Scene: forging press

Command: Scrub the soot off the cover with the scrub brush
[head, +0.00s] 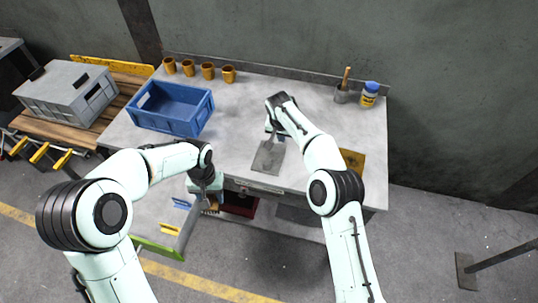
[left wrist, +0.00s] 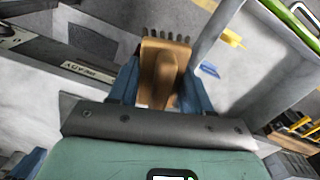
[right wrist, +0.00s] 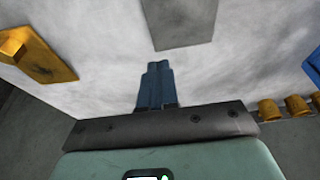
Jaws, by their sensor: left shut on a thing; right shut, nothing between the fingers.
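My left gripper (head: 207,192) is shut on the brown scrub brush (left wrist: 160,72), in front of the table's front edge and left of the plate. The brush's dark bristles point away from the wrist. My right gripper (right wrist: 157,80) is shut and empty above the table, just behind the plate in the head view.
A blue crate (head: 154,122) and several orange mugs (head: 208,71) stand at the back left. A yellow plate (head: 352,160) lies right of my right arm.

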